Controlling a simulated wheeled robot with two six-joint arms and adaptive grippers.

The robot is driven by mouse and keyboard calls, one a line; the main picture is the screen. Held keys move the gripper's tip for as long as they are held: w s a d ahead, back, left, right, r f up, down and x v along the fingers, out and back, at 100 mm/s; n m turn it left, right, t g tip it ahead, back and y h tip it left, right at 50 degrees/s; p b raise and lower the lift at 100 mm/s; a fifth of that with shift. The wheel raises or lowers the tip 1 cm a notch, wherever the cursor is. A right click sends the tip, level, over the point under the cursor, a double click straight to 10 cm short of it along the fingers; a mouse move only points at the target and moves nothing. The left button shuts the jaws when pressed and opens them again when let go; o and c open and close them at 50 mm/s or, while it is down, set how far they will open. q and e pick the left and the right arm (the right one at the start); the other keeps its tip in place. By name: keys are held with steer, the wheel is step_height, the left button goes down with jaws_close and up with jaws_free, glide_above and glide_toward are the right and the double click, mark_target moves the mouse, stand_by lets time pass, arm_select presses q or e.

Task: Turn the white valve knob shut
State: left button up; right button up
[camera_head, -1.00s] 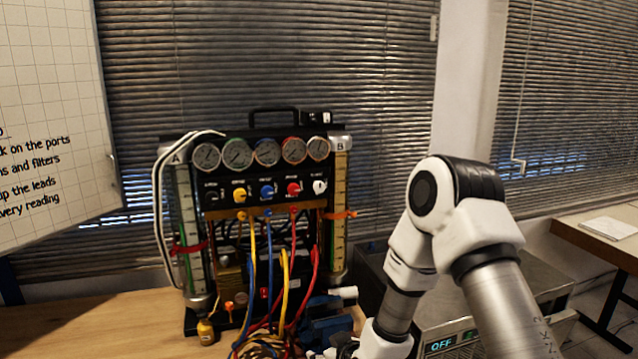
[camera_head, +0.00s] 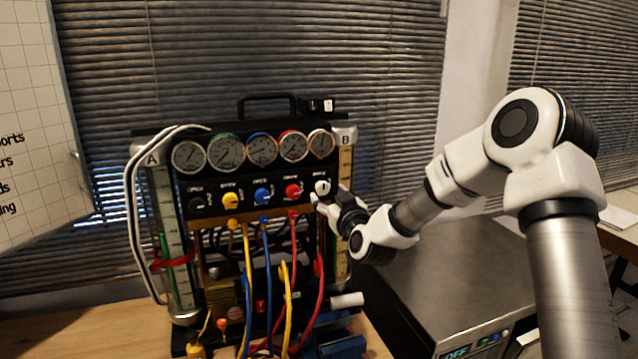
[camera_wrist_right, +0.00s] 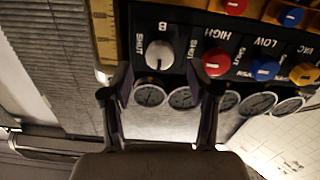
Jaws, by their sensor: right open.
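The white valve knob (camera_head: 322,187) is at the right end of the row of knobs on the black gauge panel (camera_head: 255,207). In the right wrist view the white knob (camera_wrist_right: 160,55) lies ahead of the open fingers, nearer the left one, with SHUT lettering on both sides of it. My right gripper (camera_head: 325,203) is just below and right of the knob in the head view, and its fingers partly overlap that corner of the panel. In the wrist view the right gripper (camera_wrist_right: 158,85) is open and empty. I cannot tell whether a fingertip touches the panel. My left gripper is out of view.
The red knob (camera_head: 293,191) sits just left of the white one, with blue (camera_head: 263,196) and yellow (camera_head: 231,200) knobs beyond. Several gauges (camera_head: 262,149) line up above. Coloured hoses (camera_head: 268,285) hang below. A metal box (camera_head: 445,275) stands right of the rig.

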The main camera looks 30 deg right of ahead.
mark_target(324, 189)
steer(key=shift+w+d+r+p, duration=0.1)
steer(key=shift+w+r+p, duration=0.2)
steer(key=shift+w, duration=0.25)
steer(key=shift+w+d+r+p, duration=0.1)
steer(key=shift+w+r+p, duration=0.2)
steer(key=shift+w, duration=0.2)
steer(key=w, duration=0.1)
steer(key=w+f, duration=0.1)
steer(key=w+d, duration=0.1)
steer(key=shift+w+f, duration=0.1)
steer(key=shift+f, duration=0.1)
steer(key=shift+w+f, duration=0.15)
steer(key=shift+w, duration=0.05)
steer(key=shift+s+a+r, duration=0.1)
steer(key=shift+s+r, duration=0.2)
steer(key=shift+s, duration=0.15)
steer(key=shift+c, duration=1.1)
steer(key=shift+s+r, duration=0.1)
steer(key=shift+s, duration=0.05)
jaws_close()
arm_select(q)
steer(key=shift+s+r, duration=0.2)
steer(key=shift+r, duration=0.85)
